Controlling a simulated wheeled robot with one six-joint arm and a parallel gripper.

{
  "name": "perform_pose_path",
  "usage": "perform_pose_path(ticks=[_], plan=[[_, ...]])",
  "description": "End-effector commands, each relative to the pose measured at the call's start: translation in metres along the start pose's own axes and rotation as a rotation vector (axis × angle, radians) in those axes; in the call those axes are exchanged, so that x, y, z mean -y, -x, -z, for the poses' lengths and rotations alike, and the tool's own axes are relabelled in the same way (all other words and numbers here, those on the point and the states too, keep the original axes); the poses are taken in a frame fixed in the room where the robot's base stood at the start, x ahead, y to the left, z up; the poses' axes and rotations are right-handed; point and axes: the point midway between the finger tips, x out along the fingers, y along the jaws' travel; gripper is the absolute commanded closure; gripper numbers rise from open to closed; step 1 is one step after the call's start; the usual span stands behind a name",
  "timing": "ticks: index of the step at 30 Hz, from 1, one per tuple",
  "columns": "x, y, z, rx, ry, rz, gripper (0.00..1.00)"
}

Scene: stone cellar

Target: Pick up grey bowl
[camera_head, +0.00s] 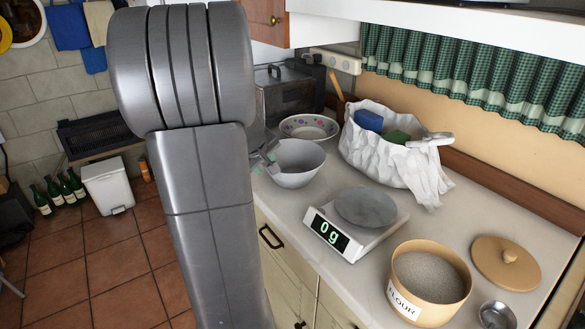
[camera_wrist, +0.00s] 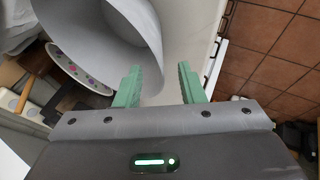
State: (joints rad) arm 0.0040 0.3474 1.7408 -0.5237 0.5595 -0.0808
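The grey bowl (camera_head: 297,168) stands upright on the counter in the head view, left of the kitchen scale. In the wrist view the bowl (camera_wrist: 95,35) fills the upper left, with its inside and part of its wall showing. My gripper (camera_wrist: 158,85) is open, its two green fingers apart. The left finger overlaps the bowl's near edge in the picture, and the right finger is outside the bowl over the counter edge. I cannot tell whether the fingers touch the bowl. In the head view my gripper (camera_head: 264,160) is at the bowl's left rim, partly hidden by my arm.
A flowered bowl (camera_head: 309,126) stands just behind the grey bowl. A white bag (camera_head: 375,150) with sponges is to the right. The scale (camera_head: 365,238), reading 0 g, carries a grey dish (camera_head: 366,207). A flour tub (camera_head: 405,310) and lid (camera_head: 495,270) are nearer.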

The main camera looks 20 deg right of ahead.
Motion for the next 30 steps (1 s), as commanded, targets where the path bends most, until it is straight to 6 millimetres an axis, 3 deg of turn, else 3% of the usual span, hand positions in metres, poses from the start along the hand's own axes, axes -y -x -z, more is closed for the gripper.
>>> perform_pose_path(ticks=[12, 22, 27, 30], plan=[[-0.002, -0.046, 0.001, 0.002, 0.000, 0.000, 0.64], [-0.002, -0.052, 0.002, 0.000, 0.000, 0.000, 0.64], [-0.002, -0.052, 0.002, 0.000, 0.000, 0.000, 0.96], [-0.002, -0.052, 0.002, 0.000, 0.000, 0.000, 1.00]])
